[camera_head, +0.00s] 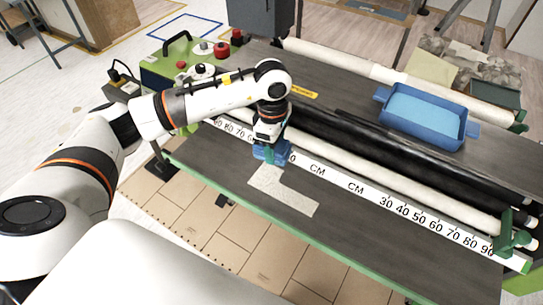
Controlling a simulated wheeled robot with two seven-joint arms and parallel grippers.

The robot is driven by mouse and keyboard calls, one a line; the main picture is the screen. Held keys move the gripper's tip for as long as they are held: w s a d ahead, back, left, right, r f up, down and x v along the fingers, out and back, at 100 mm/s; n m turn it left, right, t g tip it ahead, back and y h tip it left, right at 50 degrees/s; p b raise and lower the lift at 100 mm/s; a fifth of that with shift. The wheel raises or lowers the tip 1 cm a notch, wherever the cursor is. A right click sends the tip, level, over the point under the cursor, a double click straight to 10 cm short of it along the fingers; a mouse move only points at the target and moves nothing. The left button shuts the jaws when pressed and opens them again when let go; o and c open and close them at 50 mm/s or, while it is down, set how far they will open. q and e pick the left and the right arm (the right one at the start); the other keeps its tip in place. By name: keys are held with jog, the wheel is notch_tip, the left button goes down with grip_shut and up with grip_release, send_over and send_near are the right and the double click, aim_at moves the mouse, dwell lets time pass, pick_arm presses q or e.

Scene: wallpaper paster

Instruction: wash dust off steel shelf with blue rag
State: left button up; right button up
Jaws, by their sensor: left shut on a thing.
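My left gripper (270,146) points down over the dark steel shelf (378,232), near its left part. It is shut on a blue rag (262,153), which shows just below the fingers at the edge of the white ruler strip. A pale, speckled patch of dust (284,190) lies on the shelf just in front of the rag. Whether the rag touches the shelf I cannot tell. My right gripper is not in view.
A blue tray (466,131) with light blue liquid stands on the upper surface at the right. White and black rollers (420,188) run behind the ruler strip (345,182). A green machine end with red knobs (181,66) stands at the left. The shelf's right part is clear.

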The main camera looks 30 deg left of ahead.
pick_arm(q)
jog(key=w+a+f+n, duration=0.2)
jog(key=a+n, duration=0.3)
jog(key=n, duration=0.4)
jog(key=w+a+f+n, duration=0.2)
jog(key=a+f+n, duration=0.3)
jog(key=n, duration=0.4)
jog(key=shift+a+f+y, duration=0.3)
jog(key=shift+a, duration=0.2)
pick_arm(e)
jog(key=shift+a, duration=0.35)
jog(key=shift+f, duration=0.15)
